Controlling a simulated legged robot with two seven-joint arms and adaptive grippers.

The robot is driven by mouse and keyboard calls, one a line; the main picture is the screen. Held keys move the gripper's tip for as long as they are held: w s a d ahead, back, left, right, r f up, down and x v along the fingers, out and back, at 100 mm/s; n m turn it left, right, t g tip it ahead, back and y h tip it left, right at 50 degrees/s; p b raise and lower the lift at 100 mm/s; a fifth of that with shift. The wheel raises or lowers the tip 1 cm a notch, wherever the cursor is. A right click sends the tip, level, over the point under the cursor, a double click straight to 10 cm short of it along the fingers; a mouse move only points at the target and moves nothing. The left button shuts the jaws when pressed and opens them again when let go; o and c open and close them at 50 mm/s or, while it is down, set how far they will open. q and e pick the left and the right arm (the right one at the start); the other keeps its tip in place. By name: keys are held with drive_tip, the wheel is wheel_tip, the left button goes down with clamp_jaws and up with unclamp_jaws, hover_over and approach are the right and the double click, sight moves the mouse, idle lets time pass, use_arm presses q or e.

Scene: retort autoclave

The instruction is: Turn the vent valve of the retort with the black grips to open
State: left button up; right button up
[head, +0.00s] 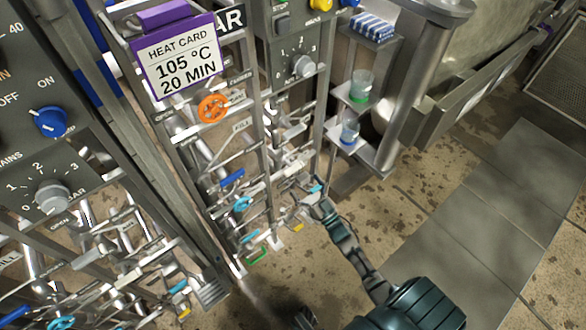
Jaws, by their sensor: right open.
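My right gripper (308,190) reaches in from the lower right, its fingertips among the pipes and valve handles of the middle pipe rack (262,110). It is open, and I see nothing held in it. A small light-blue part (317,187) shows right at the fingers; I cannot tell if they touch it. Other valve handles on the rack are an orange handwheel (213,108), a blue lever (232,178), a light-blue handwheel (243,203) and a green lever (256,257). I cannot make out which one is the vent valve, nor any black grips.
A purple-topped heat card (177,62) reading 105 °C, 20 MIN hangs on the rack. Grey control panels (296,40) with knobs stand left and at top. Floor (440,240) at right is clear.

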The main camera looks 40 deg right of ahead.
sight(294, 167)
drive_tip(key=x, duration=0.5)
drive_tip(key=shift+w+d, duration=0.2)
drive_tip(key=shift+w, duration=0.25)
drive_tip(key=shift+w+a+r, duration=0.25)
drive_tip(key=shift+w+r, duration=0.05)
drive_tip(key=shift+w, duration=0.05)
drive_tip(key=c, duration=1)
use_arm(q)
drive_tip(key=shift+w+d+r+t, duration=0.45)
drive_tip(key=shift+w+t, duration=0.05)
drive_tip(key=shift+w, duration=0.25)
use_arm(e)
drive_tip(key=shift+d, duration=0.1)
